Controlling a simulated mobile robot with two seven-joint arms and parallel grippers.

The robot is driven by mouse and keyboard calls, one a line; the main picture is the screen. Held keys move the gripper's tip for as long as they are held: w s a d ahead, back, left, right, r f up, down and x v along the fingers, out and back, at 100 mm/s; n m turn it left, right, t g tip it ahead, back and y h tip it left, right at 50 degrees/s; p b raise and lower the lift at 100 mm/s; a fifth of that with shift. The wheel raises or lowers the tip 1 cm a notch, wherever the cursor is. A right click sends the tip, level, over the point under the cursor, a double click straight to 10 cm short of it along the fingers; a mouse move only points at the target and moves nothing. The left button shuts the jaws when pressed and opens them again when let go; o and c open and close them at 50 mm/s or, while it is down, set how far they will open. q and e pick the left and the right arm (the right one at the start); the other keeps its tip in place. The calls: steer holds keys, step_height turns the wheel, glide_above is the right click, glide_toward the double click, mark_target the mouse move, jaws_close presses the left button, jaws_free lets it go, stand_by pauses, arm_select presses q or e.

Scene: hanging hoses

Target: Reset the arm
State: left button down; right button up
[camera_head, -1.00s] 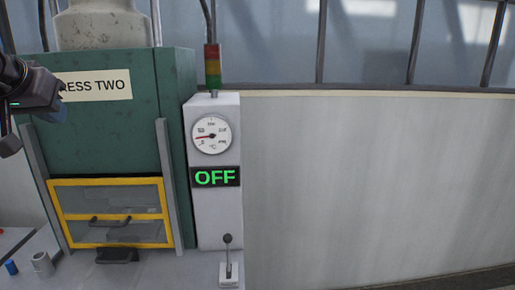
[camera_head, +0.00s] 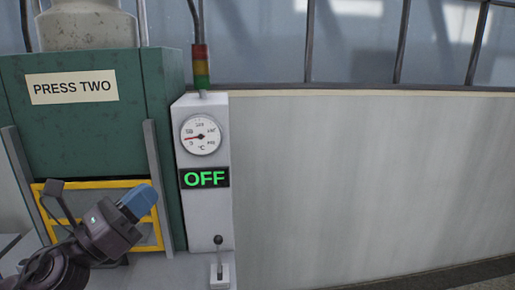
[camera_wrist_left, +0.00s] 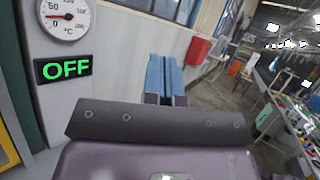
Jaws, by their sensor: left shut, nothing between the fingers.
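My left gripper (camera_head: 138,202) comes in from the lower left in the head view, in front of the press's yellow-framed door. Its blue fingers are shut with nothing between them and point up and to the right. In the left wrist view the shut blue fingers (camera_wrist_left: 165,76) show in the middle, to the right of the panel with the OFF display. My right gripper is not in view.
The green press (camera_head: 80,125) labelled PRESS TWO stands at the left. Its white control column (camera_head: 205,225) has a gauge (camera_head: 201,135), an OFF display (camera_head: 204,178) and a lever (camera_head: 219,258). The right side is a plain wall. A red box (camera_wrist_left: 197,50) shows in the wrist view.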

arm_select(q)
steer(key=s+a+f+n+g+y, duration=0.15)
steer(key=a+f+n+y, duration=0.4)
steer(key=n, duration=0.55)
steer(key=s+a+f+n+y, duration=0.2)
steer(key=s+f+n+y, duration=0.1)
steer(key=f+n+y, duration=0.55)
steer(key=s+a+f+n+g+y, duration=0.15)
steer(key=a+f+n+y, duration=0.45)
steer(key=n, duration=0.7)
steer(key=s+d+f+n+g+h, duration=0.25)
steer(key=s+f+n+g, duration=0.25)
steer(key=s+f, duration=0.3)
steer(key=s+d+f+n+g+h, duration=0.1)
steer(key=s+d+f+n+g, duration=0.2)
steer(key=s+f+n+g, duration=0.5)
steer(key=w+f+m+t+h+b, duration=0.1)
steer(key=w+f+m+t+b, duration=0.2)
steer(key=f+t+b, duration=0.7)
step_height(320, 180, down, 10)
steer(key=shift+w+f, duration=0.1)
steer(key=shift+w, duration=0.5)
steer(key=shift+a, duration=0.1)
